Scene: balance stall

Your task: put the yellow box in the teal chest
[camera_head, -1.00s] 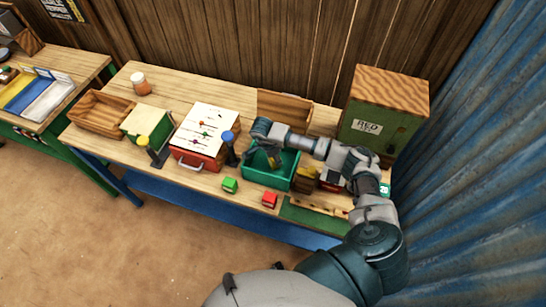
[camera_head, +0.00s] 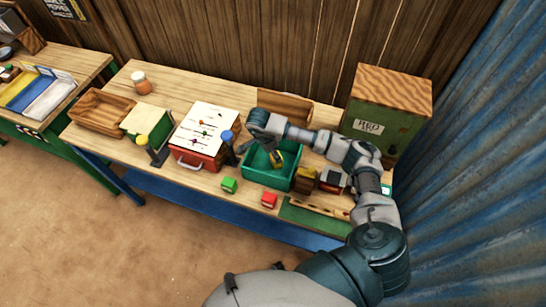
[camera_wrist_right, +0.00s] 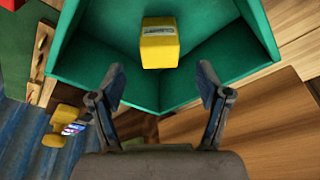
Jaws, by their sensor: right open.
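The teal chest (camera_head: 268,178) stands open on the workbench, in the middle right of the head view. In the head view my right gripper (camera_head: 264,138) hangs over the chest's back left part. My left gripper is not in view.
A green block (camera_head: 229,185) and a red block (camera_head: 269,201) lie in front of the chest. A red case (camera_head: 193,158) and a blue-topped post (camera_head: 228,147) stand to its left. A tall green cabinet (camera_head: 388,115) stands at the back right, before a blue corrugated wall.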

